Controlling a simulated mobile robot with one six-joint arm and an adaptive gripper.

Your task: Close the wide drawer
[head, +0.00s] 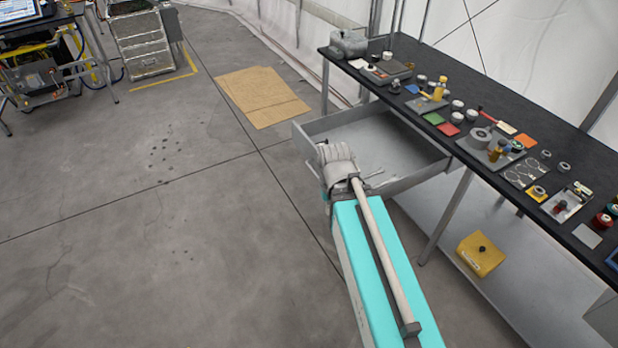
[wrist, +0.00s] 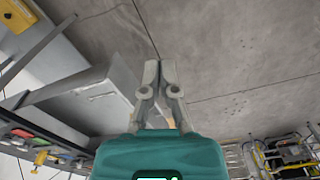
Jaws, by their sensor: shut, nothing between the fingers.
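The wide drawer (head: 388,138) is a grey, shallow tray pulled far out to the left from under the black-topped bench. Its inside looks empty. My arm's end covers the near part of the drawer's front in the head view, and my fingers cannot be made out there. In the wrist view, the drawer (wrist: 112,88) is left of my gripper (wrist: 160,66), with a pale handle-like bar on it. My gripper is shut and empty, its fingertips pointing past the drawer's edge over the floor. I cannot tell whether they touch the drawer.
The black bench top (head: 440,60) holds many small tools and parts. A yellow box (head: 481,254) sits on the lower shelf. A cardboard sheet (head: 262,97) lies on the floor beyond the drawer.

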